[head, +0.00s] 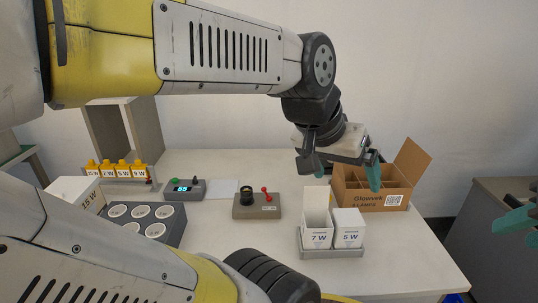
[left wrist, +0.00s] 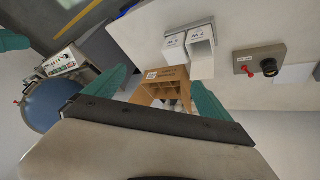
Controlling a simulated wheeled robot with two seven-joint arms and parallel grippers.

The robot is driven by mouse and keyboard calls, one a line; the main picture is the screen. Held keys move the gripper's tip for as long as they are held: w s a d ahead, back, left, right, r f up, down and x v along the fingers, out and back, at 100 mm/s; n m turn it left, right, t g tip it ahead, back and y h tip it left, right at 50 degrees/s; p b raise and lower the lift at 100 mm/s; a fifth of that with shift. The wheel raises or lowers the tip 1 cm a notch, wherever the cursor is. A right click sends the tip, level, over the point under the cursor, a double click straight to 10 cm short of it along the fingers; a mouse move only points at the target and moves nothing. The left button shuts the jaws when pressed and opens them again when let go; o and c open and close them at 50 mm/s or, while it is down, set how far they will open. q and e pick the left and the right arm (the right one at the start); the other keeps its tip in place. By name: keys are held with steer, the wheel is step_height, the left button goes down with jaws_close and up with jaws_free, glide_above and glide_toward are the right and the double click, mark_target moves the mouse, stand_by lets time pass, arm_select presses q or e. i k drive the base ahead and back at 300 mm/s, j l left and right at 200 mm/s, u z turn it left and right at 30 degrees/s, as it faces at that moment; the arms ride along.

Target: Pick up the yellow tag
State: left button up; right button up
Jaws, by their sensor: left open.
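Several yellow tags (head: 107,164) stand in a row on a small rack (head: 118,181) at the back left of the table, in the head view. White wattage labels show below them. I cannot tell which one is meant. My left gripper (head: 346,178) is open and empty, far to the right of the tags, in front of the cardboard box. In the left wrist view its fingers (left wrist: 157,78) are spread with the box beyond them; no yellow tag shows there. My right gripper (head: 518,214) is cut off at the right edge; its opening is unclear.
A divided cardboard box (head: 385,200) stands at the right. White cartons (head: 348,229) sit in a grey tray (head: 335,253) at the front. A switch box (head: 257,212), a display box (head: 185,190) and a socket block (head: 178,233) stand further left. A white 15 W carton (head: 75,192) is beside the rack.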

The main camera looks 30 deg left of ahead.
mark_target(123, 169)
steer(key=u, duration=3.3)
steer(key=z, duration=0.85)
steer(key=j, duration=0.4)
steer(key=k+j, duration=0.15)
steer(key=j, duration=0.25)
steer(key=i+j, duration=0.15)
steer(key=j, duration=0.25)
steer(key=i+j+z, duration=0.15)
steer(key=j, duration=0.3)
steer(key=i+j, duration=0.1)
steer(key=j, duration=0.3)
steer(key=i+j+z, duration=0.15)
steer(key=j, duration=0.3)
